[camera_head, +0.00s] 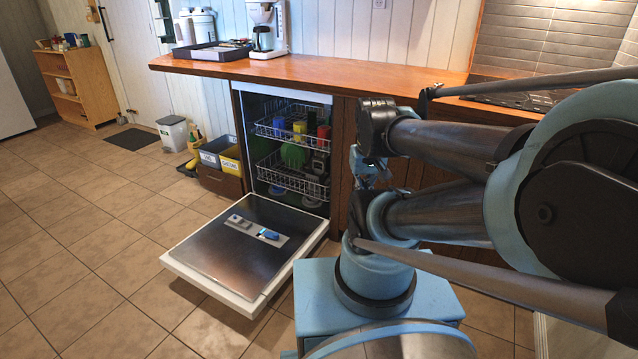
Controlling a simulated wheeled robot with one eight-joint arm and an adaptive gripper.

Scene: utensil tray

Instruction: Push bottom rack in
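The dishwasher (236,120) stands open under the wooden counter, with its door (215,262) folded down flat over the floor. The bottom rack (296,183) is a wire basket low in the opening, with green plates (293,155) standing in it. I cannot tell how far it sticks out past the cavity front. The top rack (275,131) above it holds yellow, red and blue cups. My arm fills the right side, with its dark joint right of the racks and apart from them. I cannot make out my gripper's fingers; they are hidden or out of view.
A wooden counter (330,75) runs above the dishwasher, bearing a coffee maker (265,28) and a dark tray (212,51). Bins (222,158) stand left of the opening. The lowered door covers the floor in front of the racks. The tiled floor (90,250) farther left is clear.

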